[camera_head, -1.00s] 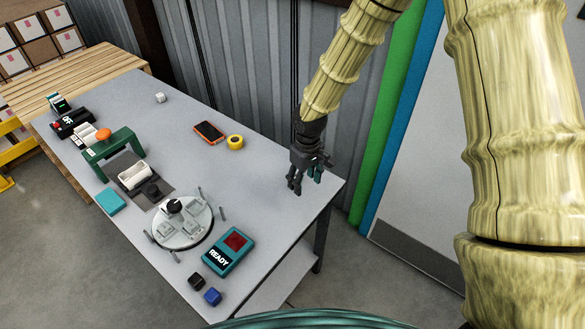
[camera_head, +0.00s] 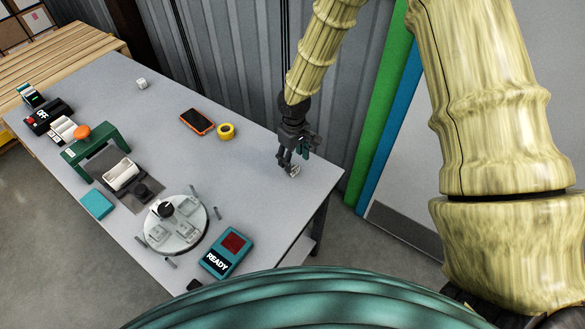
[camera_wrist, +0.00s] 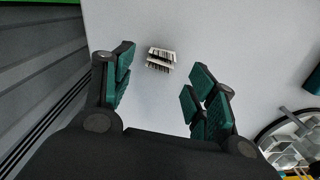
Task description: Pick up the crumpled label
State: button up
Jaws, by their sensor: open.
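The crumpled label (camera_wrist: 160,60), white with black barcode stripes, lies on the grey bench top in the wrist view. It shows ahead of and between the spread fingers of my gripper (camera_wrist: 163,78), clear of the finger pads. In the head view, my gripper (camera_head: 288,163) hangs low over the right end of the bench. The label (camera_head: 294,172) is a small white piece beside its fingertips, partly hidden by the fingers. My gripper is open and holds nothing. I cannot tell the exact height of the fingertips above the bench.
A corrugated wall (camera_head: 235,75) stands behind. The bench between tape and label is clear.

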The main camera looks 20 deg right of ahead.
aim_at(295, 169)
jog(key=shift+s+p, duration=0.3)
jog(key=shift+s, duration=0.05)
jog(key=shift+s+f, duration=0.15)
jog(key=shift+f, duration=0.2)
jog(key=f, duration=0.1)
jog(key=f+p, duration=0.1)
jog(key=f, duration=0.1)
jog(key=shift+w+d, duration=0.1)
jog(key=shift+w, duration=0.2)
jog(key=shift+f+p, duration=0.4)
jog(key=shift+f, duration=0.15)
jog(key=shift+s, duration=0.1)
jog(key=shift+c, duration=0.5)
jog(key=c, duration=0.6)
